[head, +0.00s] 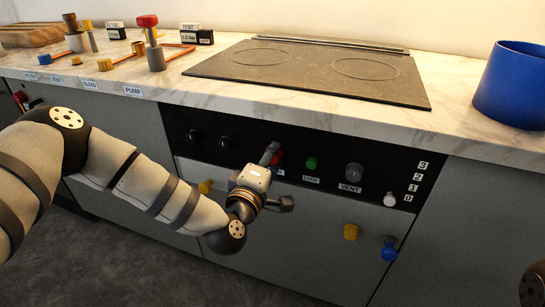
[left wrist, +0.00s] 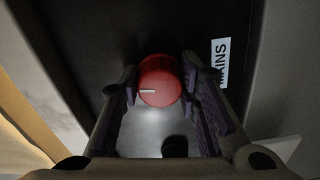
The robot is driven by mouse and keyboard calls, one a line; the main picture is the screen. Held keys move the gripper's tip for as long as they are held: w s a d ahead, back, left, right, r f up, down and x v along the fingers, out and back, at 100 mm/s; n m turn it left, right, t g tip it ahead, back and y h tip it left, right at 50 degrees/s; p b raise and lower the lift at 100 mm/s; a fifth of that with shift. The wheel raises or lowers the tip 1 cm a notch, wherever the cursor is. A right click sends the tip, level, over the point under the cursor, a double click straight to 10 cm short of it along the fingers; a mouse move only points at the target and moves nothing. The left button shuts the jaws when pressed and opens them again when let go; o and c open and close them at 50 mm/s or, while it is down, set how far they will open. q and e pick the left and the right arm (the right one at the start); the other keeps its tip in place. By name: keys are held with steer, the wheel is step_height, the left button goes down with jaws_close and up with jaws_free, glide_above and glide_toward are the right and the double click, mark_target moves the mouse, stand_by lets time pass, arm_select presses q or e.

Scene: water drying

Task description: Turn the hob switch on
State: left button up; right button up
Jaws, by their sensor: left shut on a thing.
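A red round knob (left wrist: 160,80) with a white line shows in the left wrist view, beside a white label (left wrist: 220,62) reading MAINS. The line points left in that view, away from the label. In the head view the red knob (head: 277,158) sits on the black control panel (head: 325,160) under the hob and is partly hidden by my left gripper (head: 270,153). The left gripper is shut on the red knob, a finger on each side, as its fingers (left wrist: 160,90) show in the left wrist view. My right gripper is not in view.
A green button (head: 311,163) and the grey VENT knob (head: 354,173) are right of the red knob. A white slider knob (head: 389,199) stands by the numbers 0 to 3. The hob (head: 310,75) is above. A blue container (head: 512,85) stands at the right.

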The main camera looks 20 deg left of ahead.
arm_select(q)
steer(key=shift+f+n, duration=0.1)
steer(key=shift+n, duration=0.7)
steer(key=shift+d, duration=0.1)
steer(key=o, duration=1.2)
steer(key=s, duration=1.2)
steer(key=shift+a, duration=0.25)
